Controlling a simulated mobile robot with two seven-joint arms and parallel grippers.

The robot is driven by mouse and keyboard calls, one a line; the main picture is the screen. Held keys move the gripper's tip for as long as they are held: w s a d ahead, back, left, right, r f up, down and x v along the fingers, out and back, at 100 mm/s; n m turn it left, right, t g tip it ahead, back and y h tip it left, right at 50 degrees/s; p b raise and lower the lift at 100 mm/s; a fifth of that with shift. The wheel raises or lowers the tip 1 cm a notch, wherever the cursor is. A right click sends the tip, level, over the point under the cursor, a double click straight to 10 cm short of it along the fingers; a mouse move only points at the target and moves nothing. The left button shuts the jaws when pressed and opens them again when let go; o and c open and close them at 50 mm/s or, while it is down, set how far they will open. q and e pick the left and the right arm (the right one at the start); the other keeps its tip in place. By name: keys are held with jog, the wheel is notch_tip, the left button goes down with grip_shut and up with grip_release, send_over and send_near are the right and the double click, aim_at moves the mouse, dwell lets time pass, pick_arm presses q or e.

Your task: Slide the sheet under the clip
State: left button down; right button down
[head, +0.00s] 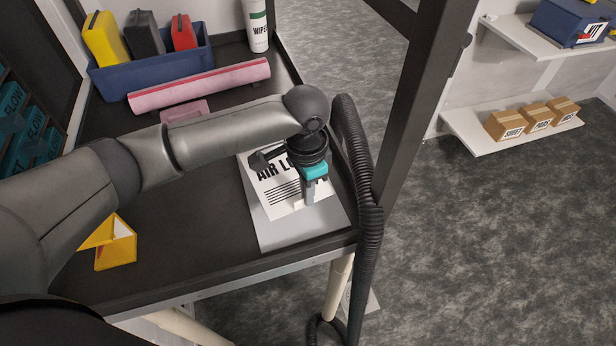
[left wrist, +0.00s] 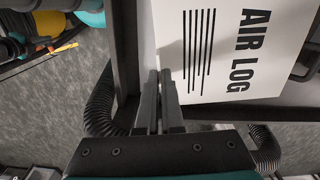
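The white sheet (head: 276,196), printed AIR LOG, lies on a grey board (head: 280,235) at the bench's near right corner. In the left wrist view the sheet (left wrist: 215,60) lies beside my fingers. A dark part at the sheet's top, likely the clip (head: 259,162), is partly hidden behind my arm. A dark piece of it shows at the right edge of the left wrist view (left wrist: 307,62). My left gripper (head: 308,200) points down over the sheet's right side. Its fingers (left wrist: 159,72) are close together; I see no paper between them. My right gripper is out of view.
A black hose (head: 362,200) and dark post (head: 415,110) stand just right of the board. A pink roll (head: 200,86), blue bin (head: 150,70) and white wipes canister (head: 257,25) are at the back. A yellow folded object (head: 116,246) lies left.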

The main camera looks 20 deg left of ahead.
aim_at(300, 191)
pick_arm(q)
jog(key=shift+s+d+f+m+p, duration=0.15)
jog(key=shift+s+m+p, duration=0.35)
jog(key=shift+m+p, duration=0.5)
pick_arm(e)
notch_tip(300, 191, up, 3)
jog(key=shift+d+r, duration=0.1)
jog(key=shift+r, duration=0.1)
